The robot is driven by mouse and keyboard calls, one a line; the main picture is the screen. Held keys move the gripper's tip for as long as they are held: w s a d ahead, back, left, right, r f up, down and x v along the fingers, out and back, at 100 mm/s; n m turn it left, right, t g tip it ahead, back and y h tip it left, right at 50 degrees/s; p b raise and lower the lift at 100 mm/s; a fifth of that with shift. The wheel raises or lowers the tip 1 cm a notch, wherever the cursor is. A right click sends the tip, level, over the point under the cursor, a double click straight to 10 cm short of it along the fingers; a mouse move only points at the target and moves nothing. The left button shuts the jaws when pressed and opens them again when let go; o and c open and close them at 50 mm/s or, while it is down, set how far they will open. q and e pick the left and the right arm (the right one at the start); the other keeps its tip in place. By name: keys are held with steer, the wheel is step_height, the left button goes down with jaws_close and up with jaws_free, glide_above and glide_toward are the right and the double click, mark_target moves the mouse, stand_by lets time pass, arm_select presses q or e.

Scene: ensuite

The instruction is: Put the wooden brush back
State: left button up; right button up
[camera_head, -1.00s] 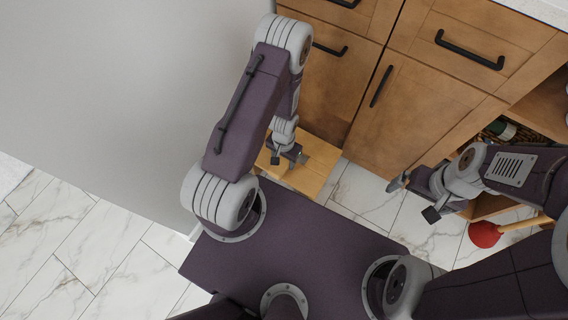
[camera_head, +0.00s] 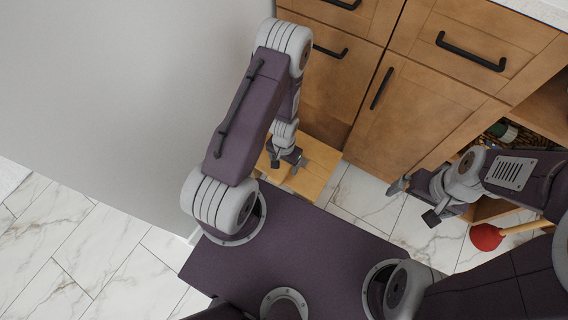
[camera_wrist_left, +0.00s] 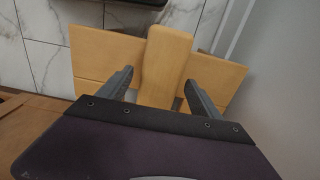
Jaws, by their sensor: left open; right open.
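A smooth, pale wooden piece that looks like the wooden brush (camera_wrist_left: 167,55) shows in the left wrist view, between my left gripper's two fingers. It lies over a wooden stool or step (camera_wrist_left: 100,55), which shows in the head view (camera_head: 318,160) against the cabinet. My left gripper (camera_wrist_left: 160,80) is open, a finger on each side of the piece, with gaps visible. My right gripper (camera_head: 415,201) is open and empty over the floor by the cabinet.
Wooden cabinets (camera_head: 400,110) with black handles stand at the back. An open shelf at the right holds a basket with a green bottle (camera_head: 503,131). A red plunger (camera_head: 486,237) is near my right arm. A grey wall (camera_head: 110,90) is at the left.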

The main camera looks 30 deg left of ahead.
arm_select(q)
step_height(320, 180, up, 10)
steer(key=p, duration=0.5)
step_height(320, 180, up, 8)
steer(key=r, duration=0.1)
glide_above(284, 164)
steer(key=s+d+r+n+t, duration=0.1)
steer(key=s+r, duration=0.3)
steer(key=r, duration=0.6)
steer(key=shift+d+r, duration=0.4)
steer(key=shift+d, duration=0.3)
step_height(284, 164, up, 34)
steer(key=p, duration=3.3)
steer(key=shift+f+p, duration=0.2)
steer(key=shift+p, duration=0.1)
